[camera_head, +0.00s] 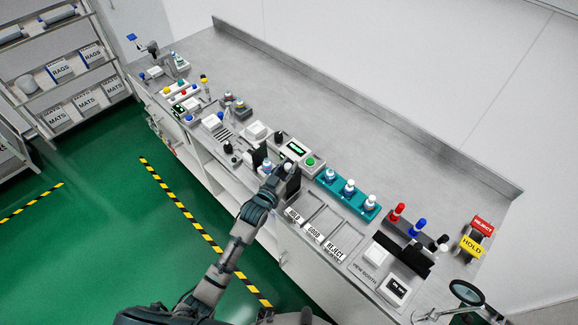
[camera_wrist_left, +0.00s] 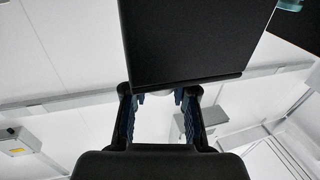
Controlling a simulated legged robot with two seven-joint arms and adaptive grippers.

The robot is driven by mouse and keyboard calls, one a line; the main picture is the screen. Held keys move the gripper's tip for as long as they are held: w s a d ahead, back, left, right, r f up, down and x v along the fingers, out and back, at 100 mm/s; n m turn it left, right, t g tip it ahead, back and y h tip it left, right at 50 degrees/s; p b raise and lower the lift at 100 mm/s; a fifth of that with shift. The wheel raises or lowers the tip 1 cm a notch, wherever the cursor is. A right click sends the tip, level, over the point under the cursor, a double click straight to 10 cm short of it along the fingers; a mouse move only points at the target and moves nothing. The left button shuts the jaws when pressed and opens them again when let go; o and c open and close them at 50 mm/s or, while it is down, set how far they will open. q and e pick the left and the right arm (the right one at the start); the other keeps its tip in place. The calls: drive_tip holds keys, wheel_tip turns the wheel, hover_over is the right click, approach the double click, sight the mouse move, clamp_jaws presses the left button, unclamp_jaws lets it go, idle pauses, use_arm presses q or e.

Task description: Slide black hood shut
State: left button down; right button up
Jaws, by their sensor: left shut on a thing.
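The black hood (camera_head: 293,181) stands upright near the front edge of the bench, beside a white-topped bottle (camera_head: 267,164). It fills the upper middle of the left wrist view as a large dark panel (camera_wrist_left: 190,42). My left gripper (camera_head: 280,175) is at the hood, its arm reaching up from the bottom of the head view. In the left wrist view its two fingers (camera_wrist_left: 160,100) meet the hood's lower edge, shut on a part of it. The exact contact is partly hidden. My right gripper is not in view.
A unit with a lit green display (camera_head: 295,149) stands just behind. A teal rack of bottles (camera_head: 346,196) is to the right, above trays marked hold, good and reject (camera_head: 313,235). Small devices crowd the bench's left; its back strip is clear.

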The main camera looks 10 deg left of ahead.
use_arm(q)
drive_tip(key=shift+d, duration=0.2)
drive_tip(key=shift+w+a, duration=0.1)
drive_tip(key=shift+a, duration=0.25)
drive_tip(key=b, duration=0.1)
hover_over(267, 160)
drive_tip(key=d, duration=0.1)
drive_tip(key=shift+s+d+f, duration=0.1)
drive_tip(key=shift+s+f, duration=0.1)
drive_tip(key=shift+s, duration=0.15)
drive_tip(key=shift+w+a, duration=0.15)
drive_tip(key=shift+a, duration=0.15)
drive_tip(key=shift+a+r, duration=0.1)
drive_tip(key=c, duration=1)
unclamp_jaws()
drive_tip(key=shift+o, duration=0.5)
drive_tip(key=shift+w+a, duration=0.15)
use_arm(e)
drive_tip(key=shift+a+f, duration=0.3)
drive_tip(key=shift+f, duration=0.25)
